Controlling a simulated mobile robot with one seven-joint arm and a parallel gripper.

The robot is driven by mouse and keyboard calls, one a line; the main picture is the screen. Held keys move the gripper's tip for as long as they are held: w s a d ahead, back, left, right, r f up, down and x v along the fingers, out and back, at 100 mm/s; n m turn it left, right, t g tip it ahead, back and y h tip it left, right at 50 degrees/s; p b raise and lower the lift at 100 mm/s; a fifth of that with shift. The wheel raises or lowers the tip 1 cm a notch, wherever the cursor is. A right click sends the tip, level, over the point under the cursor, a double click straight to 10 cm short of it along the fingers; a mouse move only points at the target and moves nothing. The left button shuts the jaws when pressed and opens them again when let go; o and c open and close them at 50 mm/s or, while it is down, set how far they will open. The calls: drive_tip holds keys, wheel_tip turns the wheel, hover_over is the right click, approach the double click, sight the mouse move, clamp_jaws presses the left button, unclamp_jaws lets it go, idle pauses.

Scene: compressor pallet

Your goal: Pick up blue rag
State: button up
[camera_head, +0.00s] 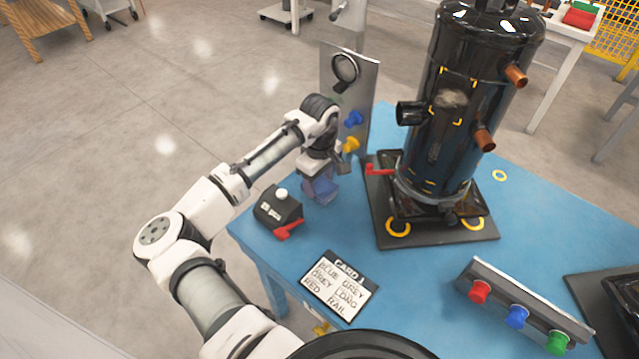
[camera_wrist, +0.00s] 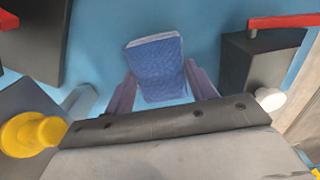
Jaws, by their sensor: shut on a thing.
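The blue rag (camera_wrist: 157,66) is a folded, textured blue pad with a pale edge, seen between the two purple fingers of my gripper (camera_wrist: 161,88) in the wrist view. My gripper is shut on the rag. In the head view the gripper (camera_head: 320,186) points down over the left part of the blue table, between the black box and the upright panel. There the rag is hard to tell apart from the fingers. I cannot tell whether the rag still touches the table.
A black box with a red lever (camera_head: 279,210) stands close beside my gripper. An upright metal panel (camera_head: 348,100) with blue and yellow knobs is just behind. A black compressor (camera_head: 465,110) stands to the right. A card (camera_head: 340,287) and a button rail (camera_head: 520,308) lie nearer.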

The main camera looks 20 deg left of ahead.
sight(320, 185)
wheel_tip(320, 185, up, 19)
drive_tip(key=shift+b, duration=0.35)
drive_tip(key=shift+r, duration=0.1)
drive_tip(key=o, duration=0.4)
drive_tip(key=c, duration=0.3)
drive_tip(key=shift+d, duration=0.15)
